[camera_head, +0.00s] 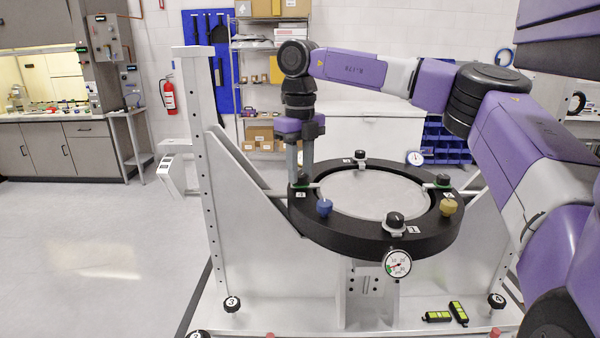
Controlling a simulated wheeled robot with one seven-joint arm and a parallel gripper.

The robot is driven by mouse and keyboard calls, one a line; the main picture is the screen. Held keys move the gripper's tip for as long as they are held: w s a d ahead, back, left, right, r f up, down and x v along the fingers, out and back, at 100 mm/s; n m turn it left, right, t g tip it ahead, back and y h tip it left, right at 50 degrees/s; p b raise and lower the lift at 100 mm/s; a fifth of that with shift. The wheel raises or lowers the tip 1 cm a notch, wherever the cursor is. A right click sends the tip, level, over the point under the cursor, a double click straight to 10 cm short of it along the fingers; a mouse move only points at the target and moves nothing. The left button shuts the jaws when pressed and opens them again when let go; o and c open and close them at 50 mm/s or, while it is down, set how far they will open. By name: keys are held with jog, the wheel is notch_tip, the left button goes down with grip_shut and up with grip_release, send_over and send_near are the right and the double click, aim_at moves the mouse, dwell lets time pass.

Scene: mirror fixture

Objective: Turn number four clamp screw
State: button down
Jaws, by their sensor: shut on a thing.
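A black ring (320,226) with a round pale mirror (375,196) in it is held on a white metal stand. Several black clamp screws sit around the ring. The number four clamp screw (300,181) is at the ring's left, behind a small white label (300,195) that is hard to read. My gripper (300,176) points down at this screw and is shut on it; the fingers partly hide the knob. The other clamp screws are at the front (395,220), the right (443,181) and the back (360,156).
A blue knob (324,207) stands close to my gripper on the ring, and a yellow knob (448,207) is at the right. A dial gauge (397,263) hangs at the front. The stand's tall white post (199,130) rises left of my gripper. Open floor (90,250) lies left.

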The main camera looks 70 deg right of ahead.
aim_at(300, 174)
dwell(0.4)
jog(key=c, duration=1.1)
grip_release()
jog(key=shift+r, duration=0.15)
notch_tip(300, 174, up, 8)
jog(key=p, duration=0.5)
jog(key=shift+f, duration=0.2)
